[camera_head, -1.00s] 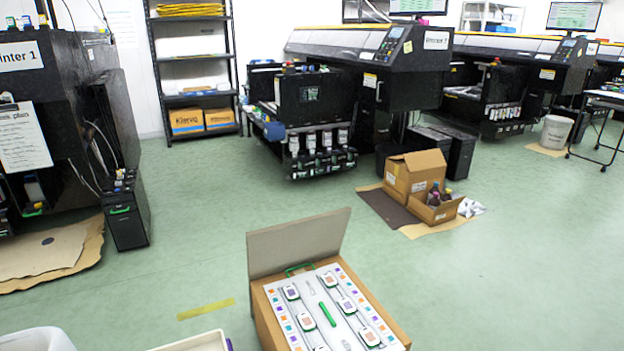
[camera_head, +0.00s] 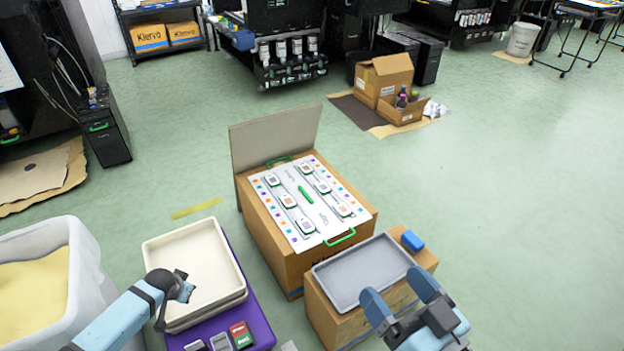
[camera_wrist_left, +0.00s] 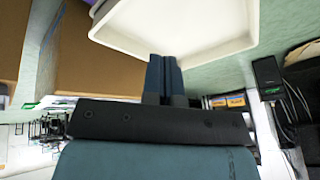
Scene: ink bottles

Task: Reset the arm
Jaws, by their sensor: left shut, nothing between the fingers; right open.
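My left gripper (camera_head: 182,288) reaches in from the lower left, over the white tray (camera_head: 152,252) in the head view. In the left wrist view its two dark fingers (camera_wrist_left: 164,75) are together with nothing between them, and the white tray (camera_wrist_left: 240,30) shows beyond them. My right gripper (camera_head: 398,291) is at the bottom right. Its two blue fingers are apart and empty, in front of the grey tray (camera_head: 338,270). Whether the fingers touch that tray cannot be told.
The white tray is on a purple-topped stand (camera_head: 262,322) with small colored items. A cardboard box (camera_head: 262,228) has a lid standing open and a white panel with labelled pieces. A white bin (camera_head: 85,262) stands left. Green floor is clear right.

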